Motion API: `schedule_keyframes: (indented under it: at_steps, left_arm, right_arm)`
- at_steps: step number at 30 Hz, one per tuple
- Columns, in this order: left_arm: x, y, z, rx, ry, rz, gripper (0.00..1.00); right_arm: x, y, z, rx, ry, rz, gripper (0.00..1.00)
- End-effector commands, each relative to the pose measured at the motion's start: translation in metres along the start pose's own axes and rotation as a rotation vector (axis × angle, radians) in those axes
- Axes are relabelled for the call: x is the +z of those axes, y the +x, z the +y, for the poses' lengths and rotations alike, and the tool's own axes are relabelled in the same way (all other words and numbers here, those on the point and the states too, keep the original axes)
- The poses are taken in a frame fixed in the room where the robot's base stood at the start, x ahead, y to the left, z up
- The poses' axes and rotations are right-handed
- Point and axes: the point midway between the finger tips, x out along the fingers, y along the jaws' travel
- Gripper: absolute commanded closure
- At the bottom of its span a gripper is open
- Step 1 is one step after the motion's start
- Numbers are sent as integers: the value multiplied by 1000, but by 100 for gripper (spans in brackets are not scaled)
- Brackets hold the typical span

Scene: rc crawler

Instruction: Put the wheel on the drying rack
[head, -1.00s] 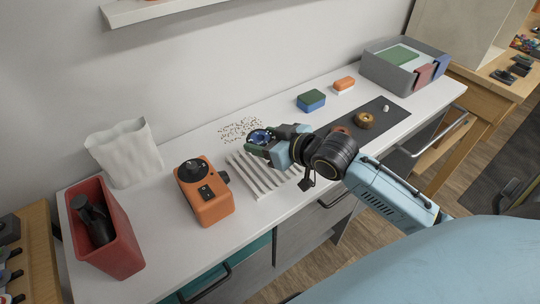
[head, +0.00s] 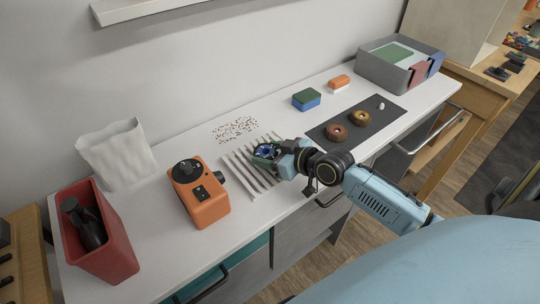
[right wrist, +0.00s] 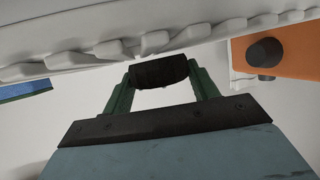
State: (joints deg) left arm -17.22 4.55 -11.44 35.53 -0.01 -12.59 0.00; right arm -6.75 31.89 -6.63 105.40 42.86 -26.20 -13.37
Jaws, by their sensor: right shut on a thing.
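The drying rack (head: 236,178) is a white slatted rack lying on the white counter, in the middle of the head view. My right gripper (head: 267,156), with green fingers, is shut on a small dark wheel with a blue hub (head: 263,151) over the rack's right part. In the right wrist view the wheel (right wrist: 160,71) is a black tread held between the two fingers. The rack's white slats (right wrist: 155,42) fill the top of that view, close to the wheel; I cannot tell whether they touch. My left gripper is not in view.
An orange box-shaped device (head: 202,195) stands just left of the rack. A red bin (head: 110,247) and a white bag (head: 118,155) are farther left. Brown specks (head: 235,130) lie behind the rack. A dark mat (head: 320,138) with two ring-shaped wheels (head: 337,132) (head: 361,118) lies to the right.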

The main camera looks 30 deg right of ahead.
Motion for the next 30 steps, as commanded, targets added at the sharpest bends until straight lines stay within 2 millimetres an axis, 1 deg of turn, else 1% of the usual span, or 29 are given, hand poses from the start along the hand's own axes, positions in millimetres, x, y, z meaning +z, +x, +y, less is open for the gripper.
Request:
schedule_keyframes:
  at_steps: [1, 10, 11, 15, 16, 26, 30]
  left_arm:
    - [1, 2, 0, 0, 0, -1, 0]
    - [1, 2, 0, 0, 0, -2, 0]
    - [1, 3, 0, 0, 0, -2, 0]
    - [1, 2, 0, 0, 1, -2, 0]
    - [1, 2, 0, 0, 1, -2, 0]
    - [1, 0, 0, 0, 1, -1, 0]
    - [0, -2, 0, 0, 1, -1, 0]
  right_arm:
    - [5, 2, 0, 1, 1, 0, 63]
    - [6, 2, 0, 1, 0, 1, 63]
    - [6, 3, 0, 1, 0, 0, 40]
    - [6, 2, 0, 1, 0, 0, 21]
    - [6, 2, 0, 1, 0, 0, 19]
    - [3, 0, 0, 0, 0, 1, 19]
    - [4, -14, 1, 1, -2, -2, 19]
